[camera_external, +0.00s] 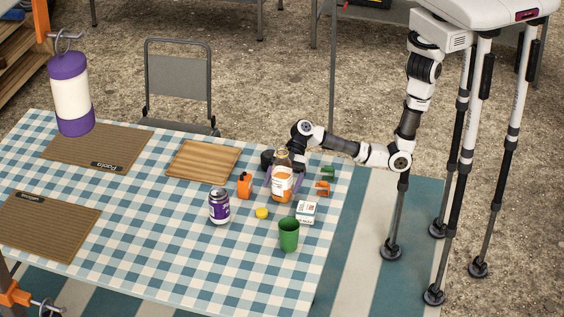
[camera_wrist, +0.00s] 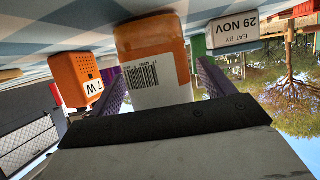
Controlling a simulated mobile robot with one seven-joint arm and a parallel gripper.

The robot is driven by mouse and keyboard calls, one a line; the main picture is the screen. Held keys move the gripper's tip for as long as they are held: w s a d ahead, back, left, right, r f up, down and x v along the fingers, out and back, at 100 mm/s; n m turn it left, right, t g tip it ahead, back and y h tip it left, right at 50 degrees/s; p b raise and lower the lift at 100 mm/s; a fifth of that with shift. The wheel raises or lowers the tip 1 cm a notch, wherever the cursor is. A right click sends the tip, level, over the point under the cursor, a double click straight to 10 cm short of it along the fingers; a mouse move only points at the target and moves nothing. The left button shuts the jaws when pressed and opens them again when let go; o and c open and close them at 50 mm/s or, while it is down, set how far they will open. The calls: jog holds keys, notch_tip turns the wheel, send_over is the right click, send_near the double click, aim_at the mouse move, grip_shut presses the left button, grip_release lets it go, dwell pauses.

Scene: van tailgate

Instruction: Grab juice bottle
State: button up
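The juice bottle (camera_external: 281,187), orange with a white label, stands upright on the checked table. It fills the middle of the wrist view (camera_wrist: 155,68), upside down, with a barcode on its label. My gripper (camera_external: 283,178) is at the bottle, with one purple finger on each side of it. In the wrist view the fingers of my gripper (camera_wrist: 162,82) flank the bottle, with a small gap at the right finger. Contact at the left finger is unclear. The fingers look open around the bottle.
An orange box (camera_external: 245,186) and a purple can (camera_external: 219,207) stand left of the bottle. A yellow lid (camera_external: 262,213), a white date box (camera_external: 306,212) and a green cup (camera_external: 289,234) are in front. Small green and orange items (camera_external: 324,187) lie right. A wooden board (camera_external: 204,161) lies behind left.

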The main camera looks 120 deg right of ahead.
jog(key=c, duration=1.2)
jog(key=shift+r, duration=0.2)
